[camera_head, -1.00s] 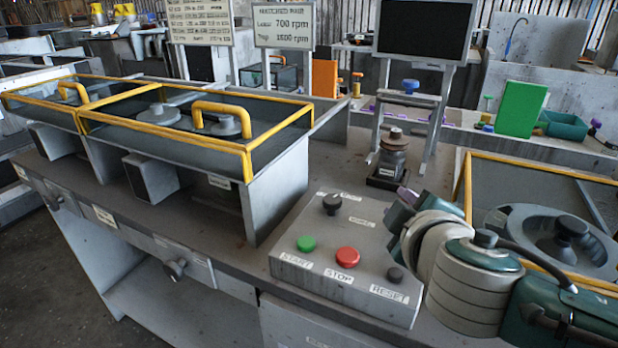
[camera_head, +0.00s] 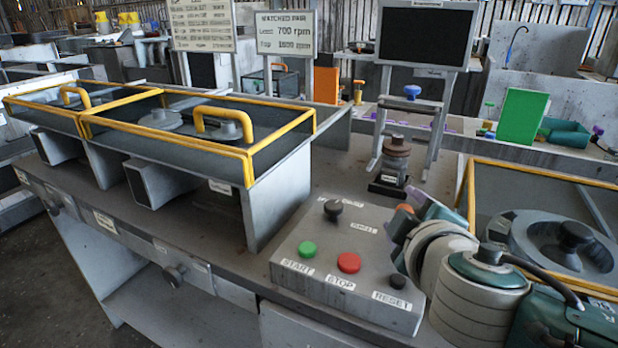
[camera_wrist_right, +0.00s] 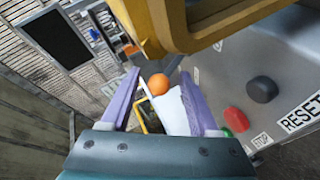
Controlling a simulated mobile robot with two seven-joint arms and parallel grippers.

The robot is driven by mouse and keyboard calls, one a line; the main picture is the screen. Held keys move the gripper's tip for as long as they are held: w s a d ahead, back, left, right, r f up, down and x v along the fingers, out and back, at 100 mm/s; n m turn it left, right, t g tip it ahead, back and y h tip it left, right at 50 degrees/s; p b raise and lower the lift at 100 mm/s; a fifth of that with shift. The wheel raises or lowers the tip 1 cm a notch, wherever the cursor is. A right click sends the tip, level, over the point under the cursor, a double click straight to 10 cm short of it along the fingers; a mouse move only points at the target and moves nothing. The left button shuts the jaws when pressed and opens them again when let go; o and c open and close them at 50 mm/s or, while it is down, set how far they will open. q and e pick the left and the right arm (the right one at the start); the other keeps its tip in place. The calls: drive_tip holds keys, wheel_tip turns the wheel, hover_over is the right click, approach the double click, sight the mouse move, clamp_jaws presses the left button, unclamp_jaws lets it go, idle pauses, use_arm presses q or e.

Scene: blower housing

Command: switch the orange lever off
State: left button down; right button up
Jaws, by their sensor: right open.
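The orange lever shows its round orange knob (camera_head: 404,208) just beyond my right gripper (camera_head: 402,228) in the head view, by the right side of the grey control box. In the right wrist view the orange knob (camera_wrist_right: 158,84) lies between the two purple fingertips of my right gripper (camera_wrist_right: 160,100), which is open. I cannot tell whether the fingers touch the knob. The lever's base and which way it is set are hidden or unclear. My left gripper is not in view.
The control box (camera_head: 318,240) carries a green START button (camera_head: 307,249), a red STOP button (camera_head: 349,262), a dark RESET button (camera_head: 397,280) and a dark knob (camera_head: 333,209). A yellow-framed housing (camera_head: 467,195) stands close on the right. A dark stacked part (camera_head: 394,160) stands behind.

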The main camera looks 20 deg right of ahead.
drive_tip(key=v, duration=0.9)
drive_tip(key=shift+f+p, duration=0.1)
drive_tip(key=shift+p, duration=0.2)
drive_tip(key=shift+s+a+r, duration=0.2)
drive_tip(key=shift+s+r, duration=0.05)
drive_tip(key=shift+s, duration=0.15)
